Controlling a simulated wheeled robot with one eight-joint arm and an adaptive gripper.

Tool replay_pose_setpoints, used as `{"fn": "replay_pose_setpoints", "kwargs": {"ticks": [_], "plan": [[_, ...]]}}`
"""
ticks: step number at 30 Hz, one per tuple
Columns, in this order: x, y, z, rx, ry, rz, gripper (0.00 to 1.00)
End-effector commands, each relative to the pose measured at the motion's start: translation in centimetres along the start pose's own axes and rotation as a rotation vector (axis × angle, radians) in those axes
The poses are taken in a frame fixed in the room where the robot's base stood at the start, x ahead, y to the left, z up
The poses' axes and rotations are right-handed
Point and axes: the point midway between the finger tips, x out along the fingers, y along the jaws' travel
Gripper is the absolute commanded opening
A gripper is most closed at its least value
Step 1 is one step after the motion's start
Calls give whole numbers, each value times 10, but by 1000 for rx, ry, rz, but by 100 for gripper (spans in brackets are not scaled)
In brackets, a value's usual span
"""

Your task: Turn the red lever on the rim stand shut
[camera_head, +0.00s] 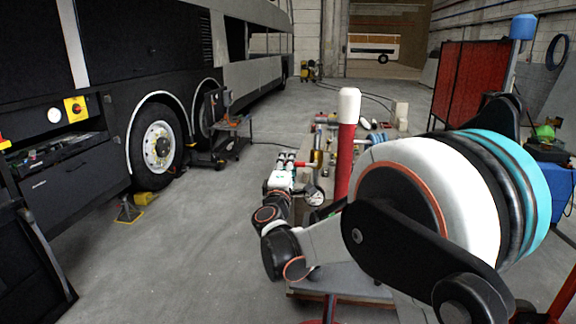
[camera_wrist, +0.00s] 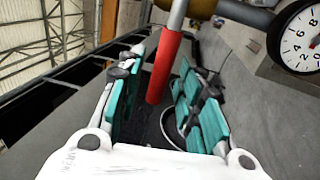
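The red lever (camera_wrist: 164,68) shows in the wrist view as a red sleeve on a grey metal rod, running from the top centre down between my fingers. My gripper (camera_wrist: 168,103) is open, with teal pads on both sides of the lever and gaps visible beside it. A brass-coloured fitting and dark pipe lie by the rod's top, beside a white dial gauge (camera_wrist: 302,40). In the head view my gripper (camera_head: 288,158) is at the centre, near the gauge (camera_head: 314,195).
A red post with a white top (camera_head: 346,145) stands just right of my gripper. A bench with tools and parts (camera_head: 325,150) is behind it. A bus (camera_head: 110,60) with exposed wheels stands at the left. A red panel (camera_head: 470,85) is at the right.

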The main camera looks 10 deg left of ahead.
Motion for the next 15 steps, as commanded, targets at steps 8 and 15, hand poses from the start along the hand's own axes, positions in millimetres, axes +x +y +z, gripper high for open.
{"fn": "replay_pose_setpoints", "kwargs": {"ticks": [8, 15], "plan": [[-34, 0, -1, 0, 2, 0, 33], [-83, 0, -1, 0, 3, 0, 33]]}}
